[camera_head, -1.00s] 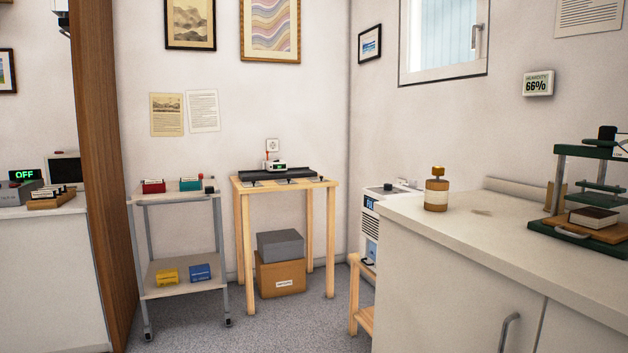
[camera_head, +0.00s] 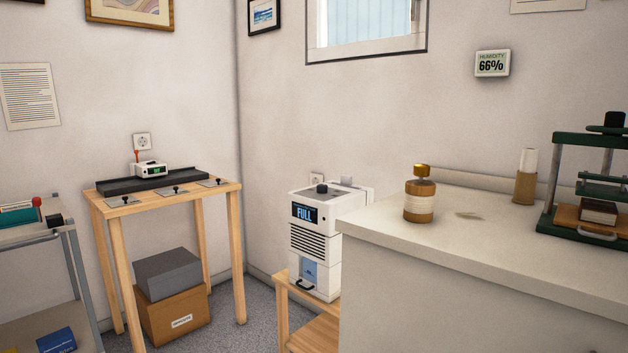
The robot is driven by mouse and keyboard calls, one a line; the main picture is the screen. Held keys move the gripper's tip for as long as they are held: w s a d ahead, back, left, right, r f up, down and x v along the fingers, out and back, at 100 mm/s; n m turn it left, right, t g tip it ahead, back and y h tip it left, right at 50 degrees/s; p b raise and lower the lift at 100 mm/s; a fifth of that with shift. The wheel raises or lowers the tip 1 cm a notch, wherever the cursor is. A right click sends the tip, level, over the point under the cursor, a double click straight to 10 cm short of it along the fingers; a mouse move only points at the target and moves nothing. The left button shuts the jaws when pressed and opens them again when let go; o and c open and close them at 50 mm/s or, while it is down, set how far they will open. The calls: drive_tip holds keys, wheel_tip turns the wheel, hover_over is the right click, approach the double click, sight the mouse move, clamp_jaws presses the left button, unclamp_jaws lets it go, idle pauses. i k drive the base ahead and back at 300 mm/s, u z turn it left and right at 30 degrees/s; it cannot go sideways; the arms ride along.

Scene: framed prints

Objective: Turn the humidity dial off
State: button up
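A white dehumidifier-like machine (camera_head: 316,245) stands on a low wooden stand, partly hidden behind the counter. Its front display reads "FULL", with dark vent slots and a blue panel below. A dark round knob (camera_head: 322,189) sits on its top; I cannot read its setting from here. A wall meter (camera_head: 492,63) labelled "HUMIDITY" reads 66%. My gripper is not in view.
The counter (camera_head: 470,240) fills the right, carrying a brown bottle (camera_head: 419,195) and a green press (camera_head: 590,190). A wooden table (camera_head: 165,195) stands at the left, with boxes beneath. A grey trolley (camera_head: 70,235) is at the far left. Floor shows between table and stand.

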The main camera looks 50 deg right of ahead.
sight(321, 188)
drive_tip(key=z, duration=0.7)
drive_tip(key=i, duration=0.95)
drive_tip(key=z, duration=1.3)
drive_tip(key=i, duration=0.2)
